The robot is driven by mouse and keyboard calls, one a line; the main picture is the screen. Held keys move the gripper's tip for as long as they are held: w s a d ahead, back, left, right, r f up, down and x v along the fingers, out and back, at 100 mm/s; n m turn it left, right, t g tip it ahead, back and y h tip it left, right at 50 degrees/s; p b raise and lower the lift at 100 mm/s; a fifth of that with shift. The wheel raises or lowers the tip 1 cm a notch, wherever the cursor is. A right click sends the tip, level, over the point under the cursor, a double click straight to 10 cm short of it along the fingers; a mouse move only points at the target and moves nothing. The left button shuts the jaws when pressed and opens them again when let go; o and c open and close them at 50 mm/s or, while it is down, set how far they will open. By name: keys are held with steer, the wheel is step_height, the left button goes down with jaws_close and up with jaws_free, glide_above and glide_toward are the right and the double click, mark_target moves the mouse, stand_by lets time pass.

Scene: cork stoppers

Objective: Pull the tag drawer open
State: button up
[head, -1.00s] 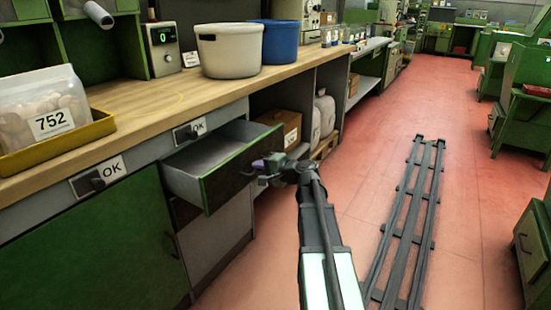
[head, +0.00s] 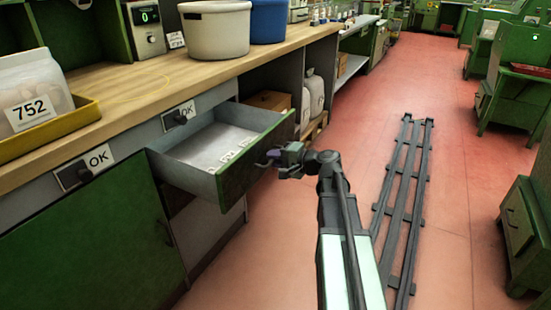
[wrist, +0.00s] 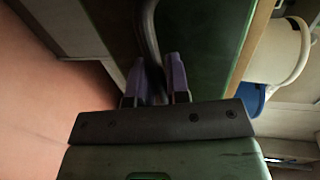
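The tag drawer (head: 188,150) stands pulled well out of the bench, under the plate marked OK. Its green front (head: 236,172) faces right, and white tags (head: 229,157) lie inside along the front wall. My gripper (head: 268,161) is at the drawer front. In the wrist view its two purple fingers (wrist: 156,64) stand on either side of the dark bar handle (wrist: 148,28) and look closed on it. The green drawer front (wrist: 205,45) fills the space behind the handle. The exact finger contact is in shadow.
The wooden bench top (head: 140,88) holds a yellow tray (head: 60,128) with a bag marked 752, a white bucket (head: 215,32) and a blue bucket (head: 268,22). A box (head: 268,100) sits beneath. Red floor and my rail (head: 398,200) lie right of the drawer.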

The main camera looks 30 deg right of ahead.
steer(key=o, duration=0.3)
steer(key=shift+d, duration=0.1)
steer(key=p+v, duration=0.2)
steer(key=v, duration=0.8)
steer(key=shift+s+d+r, duration=0.1)
steer(key=shift+s+d, duration=0.05)
steer(key=shift+s, duration=0.15)
